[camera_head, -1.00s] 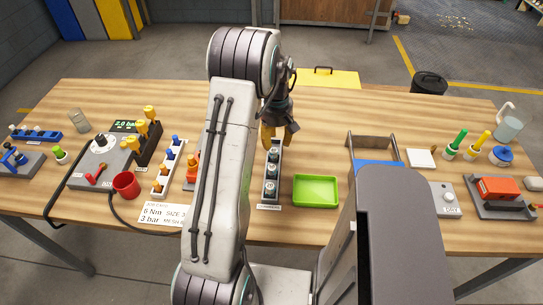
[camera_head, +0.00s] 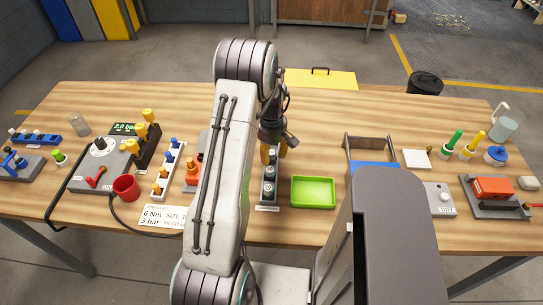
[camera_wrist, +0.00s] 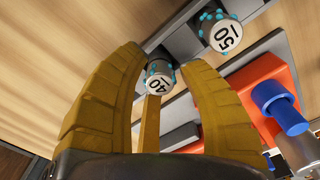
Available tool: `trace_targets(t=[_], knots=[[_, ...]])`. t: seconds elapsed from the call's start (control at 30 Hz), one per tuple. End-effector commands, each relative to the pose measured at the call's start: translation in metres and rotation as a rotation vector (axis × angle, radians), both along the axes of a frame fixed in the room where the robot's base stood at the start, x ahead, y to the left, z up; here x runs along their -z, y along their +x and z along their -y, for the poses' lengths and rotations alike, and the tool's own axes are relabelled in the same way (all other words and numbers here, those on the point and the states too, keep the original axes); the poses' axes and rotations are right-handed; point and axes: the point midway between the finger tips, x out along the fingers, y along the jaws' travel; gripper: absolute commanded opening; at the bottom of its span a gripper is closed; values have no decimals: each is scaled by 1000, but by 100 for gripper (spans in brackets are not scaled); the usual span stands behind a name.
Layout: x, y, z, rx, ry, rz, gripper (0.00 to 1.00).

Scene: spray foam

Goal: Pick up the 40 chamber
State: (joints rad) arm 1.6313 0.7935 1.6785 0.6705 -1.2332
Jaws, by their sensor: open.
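The 40 chamber (camera_wrist: 161,80) is a dark cylinder with a white end label marked 40 and small teal knobs. In the wrist view it shows between the tips of my yellow gripper fingers (camera_wrist: 160,60), which are open, with one on each side of it. I cannot tell whether they touch it. In the head view my gripper (camera_head: 273,151) is over the far end of the narrow chamber rack (camera_head: 267,208) and hides that end. Nearer chambers (camera_head: 268,188) stand in the rack. Another numbered chamber (camera_wrist: 222,34) is beside the 40 chamber in the wrist view.
A green tray (camera_head: 313,192) lies just right of the rack. Left of the rack are an orange device (camera_head: 193,172), partly behind my arm, and a white rack of blue and orange parts (camera_head: 167,170). The table behind the tray is clear.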

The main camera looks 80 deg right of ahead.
Motion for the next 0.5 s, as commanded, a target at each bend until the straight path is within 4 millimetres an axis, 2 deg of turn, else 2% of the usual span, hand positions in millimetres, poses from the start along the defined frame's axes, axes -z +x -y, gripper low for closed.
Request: trace_targets(t=[0.2,0.47,0.5], knots=[[16,0,0,1,0,0,37],[19,0,0,1,-1,0,37],[18,0,0,1,-1,0,41]])
